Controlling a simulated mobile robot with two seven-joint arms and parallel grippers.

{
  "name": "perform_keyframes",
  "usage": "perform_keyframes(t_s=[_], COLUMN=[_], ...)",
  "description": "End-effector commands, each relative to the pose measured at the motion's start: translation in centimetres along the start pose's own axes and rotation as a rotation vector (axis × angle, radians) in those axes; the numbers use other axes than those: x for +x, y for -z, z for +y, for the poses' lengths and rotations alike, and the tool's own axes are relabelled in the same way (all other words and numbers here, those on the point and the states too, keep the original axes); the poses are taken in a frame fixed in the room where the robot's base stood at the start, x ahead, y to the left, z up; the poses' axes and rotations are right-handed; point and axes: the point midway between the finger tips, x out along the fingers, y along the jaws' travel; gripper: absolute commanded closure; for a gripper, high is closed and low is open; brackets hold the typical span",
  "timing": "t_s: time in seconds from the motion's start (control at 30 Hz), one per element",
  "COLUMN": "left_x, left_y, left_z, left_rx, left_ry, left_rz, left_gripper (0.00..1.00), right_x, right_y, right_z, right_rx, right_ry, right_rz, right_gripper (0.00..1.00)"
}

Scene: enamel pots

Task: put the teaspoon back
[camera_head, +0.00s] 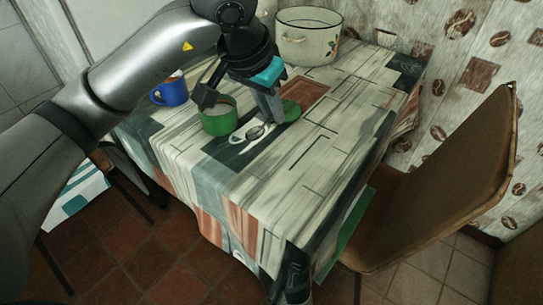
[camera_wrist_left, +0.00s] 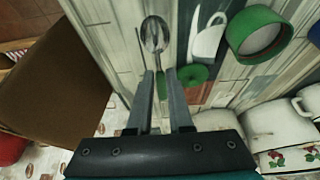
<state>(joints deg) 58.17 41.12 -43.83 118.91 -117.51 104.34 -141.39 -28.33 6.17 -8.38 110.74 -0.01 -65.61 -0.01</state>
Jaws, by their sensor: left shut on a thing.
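The teaspoon (camera_wrist_left: 155,36) is metal, its bowl pointing away from my left gripper (camera_wrist_left: 161,78) in the wrist view. The fingers are shut on its handle, which is partly hidden between them. In the head view my left gripper (camera_head: 272,117) points down over the table, and the teaspoon's bowl (camera_head: 255,132) shows just left of the fingertips. A green mug (camera_head: 218,118) stands left of the fingers; it also shows in the wrist view (camera_wrist_left: 258,36). A flat green round piece (camera_head: 288,110) lies just right of the fingers.
A blue mug (camera_head: 172,92) stands left of the green mug. A white enamel pot (camera_head: 306,40) stands at the back of the table. A brown chair (camera_head: 440,185) is on the right. The front of the patterned tablecloth (camera_head: 285,190) is clear.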

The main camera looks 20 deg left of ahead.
Motion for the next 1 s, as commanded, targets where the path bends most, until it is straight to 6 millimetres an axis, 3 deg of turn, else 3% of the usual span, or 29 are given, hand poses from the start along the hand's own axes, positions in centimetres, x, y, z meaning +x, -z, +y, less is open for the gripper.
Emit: perform_keyframes(t_s=[0.03, 0.3, 0.57, 0.8, 1.0], left_x=[1.3, 5.5, 6.9, 9.4, 10.0], left_y=[-0.6, -2.3, -2.9, -3.9, -4.1], left_z=[0.0, 0.1, 0.0, 0.0, 0.0], left_rx=[-0.001, 0.000, 0.000, 0.000, 0.000], left_ry=[-0.002, -0.002, -0.001, -0.001, 0.000], left_rz=[-0.003, -0.002, 0.000, -0.001, 0.001], left_gripper=[1.00, 1.00, 1.00, 1.00, 1.00], right_x=[-0.3, -3.4, -4.8, -6.7, -7.5], right_y=[0.4, 2.2, 2.7, 3.3, 3.4], right_z=[0.0, 0.2, 0.2, 0.3, 0.3], right_rx=[0.001, 0.003, 0.004, 0.004, 0.005], right_ry=[-0.001, -0.004, -0.005, -0.007, -0.008], right_rz=[0.014, 0.064, 0.080, 0.111, 0.119], right_gripper=[0.50, 0.50, 0.50, 0.50, 0.50])
